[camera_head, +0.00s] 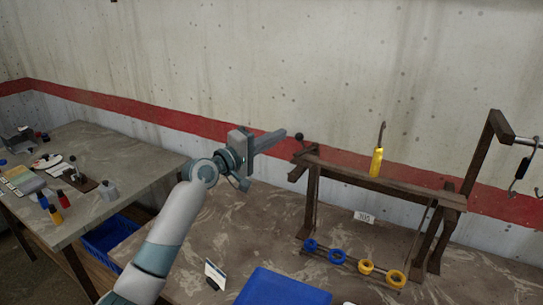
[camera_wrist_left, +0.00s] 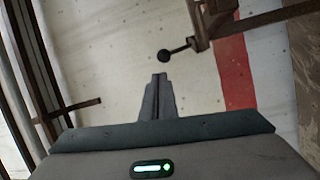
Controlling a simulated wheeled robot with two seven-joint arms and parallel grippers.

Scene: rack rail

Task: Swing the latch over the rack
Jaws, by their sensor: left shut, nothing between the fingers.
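The brown rack (camera_head: 400,188) stands on the workbench against the wall, with a yellow-handled tool (camera_head: 377,162) upright at its top rail. At the rack's left end is the latch, a short dark arm with a round black knob (camera_head: 298,137). The knob also shows in the left wrist view (camera_wrist_left: 163,56), with its rod running right to a brown post. My left gripper (camera_head: 284,133) is shut and empty, its fingertips just left of the knob. In the left wrist view the fingertips (camera_wrist_left: 159,77) lie just below the knob, seemingly apart from it. My right gripper is not in view.
Blue rings (camera_head: 338,256) and yellow rings (camera_head: 396,279) sit on a low rail below the rack. A blue tray (camera_head: 285,288) and a small card (camera_head: 215,272) lie in front. A black hook (camera_head: 519,172) hangs at right. A side table (camera_head: 120,165) holds small bottles.

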